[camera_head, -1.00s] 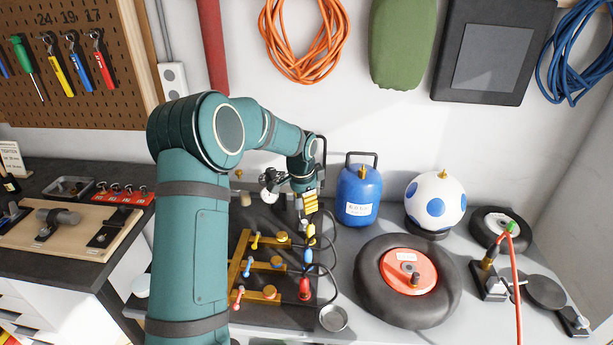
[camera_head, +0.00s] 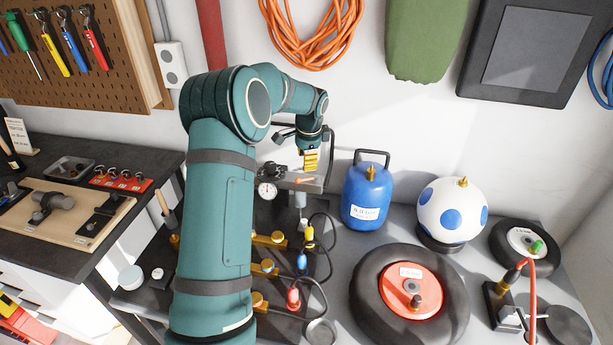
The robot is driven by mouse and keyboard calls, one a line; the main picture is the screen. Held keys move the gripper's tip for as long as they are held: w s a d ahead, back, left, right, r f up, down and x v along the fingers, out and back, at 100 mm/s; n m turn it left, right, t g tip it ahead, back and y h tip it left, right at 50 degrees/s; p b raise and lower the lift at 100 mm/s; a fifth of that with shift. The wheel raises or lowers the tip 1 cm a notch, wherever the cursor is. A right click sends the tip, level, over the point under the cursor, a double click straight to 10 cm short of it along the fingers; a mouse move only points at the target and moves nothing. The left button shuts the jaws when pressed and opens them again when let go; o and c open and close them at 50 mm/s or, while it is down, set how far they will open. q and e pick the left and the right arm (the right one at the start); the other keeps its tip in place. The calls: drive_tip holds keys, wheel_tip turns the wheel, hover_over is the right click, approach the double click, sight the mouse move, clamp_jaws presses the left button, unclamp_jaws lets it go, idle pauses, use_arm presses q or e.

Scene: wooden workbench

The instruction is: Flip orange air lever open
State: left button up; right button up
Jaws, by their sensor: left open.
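A small orange lever (camera_head: 304,181) lies across the top of a grey metal block (camera_head: 286,184) with a round dial gauge (camera_head: 267,190) at its left, at the back of the bench. My left gripper (camera_head: 310,166) hangs just above the lever with its yellow pads pointing down. It is open; I cannot tell whether it touches the lever. My left arm hides much of the brass pipe manifold (camera_head: 270,240) in front of the block. My right gripper is not in view.
Yellow, blue and red hose fittings (camera_head: 302,261) stand beside the manifold, with black hoses looping at their right. A blue gas canister (camera_head: 366,195), a white ball with blue spots (camera_head: 452,212) and a tyre (camera_head: 366,280) fill the right of the bench.

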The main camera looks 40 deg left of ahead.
sight(306, 178)
use_arm(q)
drive_tip(key=f, duration=0.2)
drive_tip(key=w+a+f, duration=0.1)
drive_tip(key=f, duration=0.5)
drive_tip(key=shift+w+a+f, duration=0.15)
clamp_jaws()
